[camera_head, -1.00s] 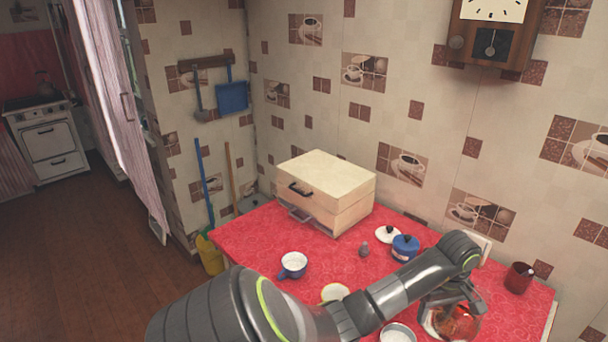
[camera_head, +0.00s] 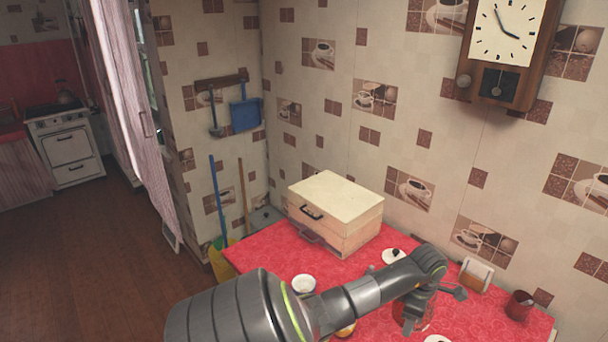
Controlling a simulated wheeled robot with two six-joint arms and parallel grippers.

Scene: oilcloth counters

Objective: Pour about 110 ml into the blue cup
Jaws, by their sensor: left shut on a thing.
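The blue cup (camera_head: 303,284) stands on the red counter left of the middle. Its white inside shows, and my left arm covers its lower right side. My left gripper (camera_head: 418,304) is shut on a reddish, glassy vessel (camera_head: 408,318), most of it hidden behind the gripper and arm. The vessel is to the right of the cup and apart from it. I cannot tell its tilt, its fill level or how high it is above the counter. My right gripper is not in view.
A wooden box (camera_head: 336,214) stands at the back left of the counter (camera_head: 262,250). A yellowish bowl (camera_head: 346,331) and a white dish (camera_head: 437,339) are partly visible in front.

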